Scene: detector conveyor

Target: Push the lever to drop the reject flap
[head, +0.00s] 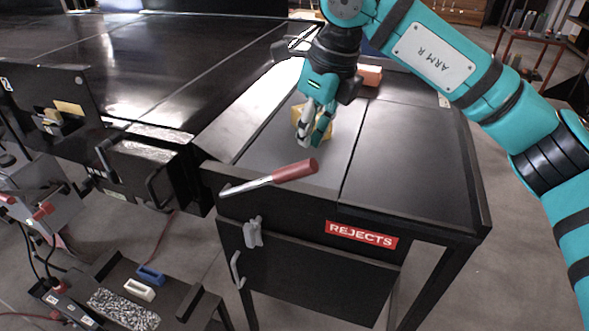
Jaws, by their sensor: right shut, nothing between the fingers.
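The lever (295,171) has a red grip and a bare metal shaft. It sticks out to the right and slightly up along the front edge of the black rejects box (420,160). My right gripper (306,142) is above the box top, just behind the red grip in the picture. Its fingers are shut and empty, pointing down. I cannot tell whether they touch the box top. A front panel (310,280) hangs below the red REJECTS sign (361,235); I cannot tell if it is the reject flap. My left gripper is out of view.
A yellow object (327,129) lies on the box top, partly hidden behind my right gripper. An orange block (370,75) is at the back. A dark conveyor (150,80) runs at the left. A low tray (182,304) with small blocks stands at the front left.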

